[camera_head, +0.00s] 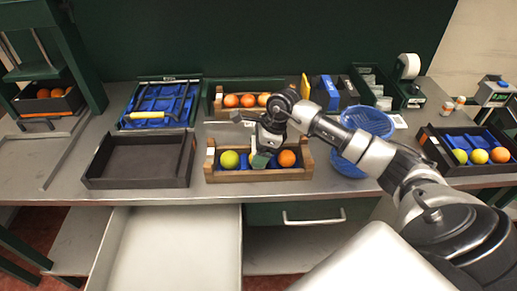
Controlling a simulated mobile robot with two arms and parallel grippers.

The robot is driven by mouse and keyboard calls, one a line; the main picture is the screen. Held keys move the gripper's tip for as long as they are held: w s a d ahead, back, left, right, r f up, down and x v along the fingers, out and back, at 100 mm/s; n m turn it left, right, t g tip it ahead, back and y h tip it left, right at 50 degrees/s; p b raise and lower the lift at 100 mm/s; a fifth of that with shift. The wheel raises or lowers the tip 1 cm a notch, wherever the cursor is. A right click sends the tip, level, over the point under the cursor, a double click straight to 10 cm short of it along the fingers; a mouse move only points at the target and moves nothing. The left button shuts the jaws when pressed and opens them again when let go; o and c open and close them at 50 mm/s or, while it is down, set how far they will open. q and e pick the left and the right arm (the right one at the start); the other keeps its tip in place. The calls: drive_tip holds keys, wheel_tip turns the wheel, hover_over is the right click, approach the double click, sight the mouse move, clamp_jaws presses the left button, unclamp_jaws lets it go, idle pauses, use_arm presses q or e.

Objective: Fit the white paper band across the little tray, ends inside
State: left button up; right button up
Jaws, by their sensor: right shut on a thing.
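The little wooden tray (233,177) stands near the front edge of the table. A yellow-green fruit (229,160) sits at its left, an orange (287,158) at its right, and blue lining shows around them. My right gripper (262,151) reaches down over the middle of the tray, between the two fruits. It is shut on a small pale piece (260,161), seemingly the paper band. My gripper hides part of the band, and I cannot tell whether its ends are inside the tray. My left gripper is out of view.
An empty dark tray (138,181) stands left of the little tray. A second wooden crate (222,108) with oranges is behind. Blue baskets (368,121) stand to the right, near my forearm. A dark crate (434,152) of fruit is far right. An open drawer (170,245) is below.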

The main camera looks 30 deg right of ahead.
drive_tip(key=shift+f+b, duration=0.35)
drive_tip(key=shift+f, duration=0.05)
idle(0.4)
drive_tip(key=o, duration=0.8)
drive_tip(key=shift+r, duration=0.1)
drive_tip(key=shift+r+p, duration=2.25)
drive_tip(key=shift+r, duration=1.75)
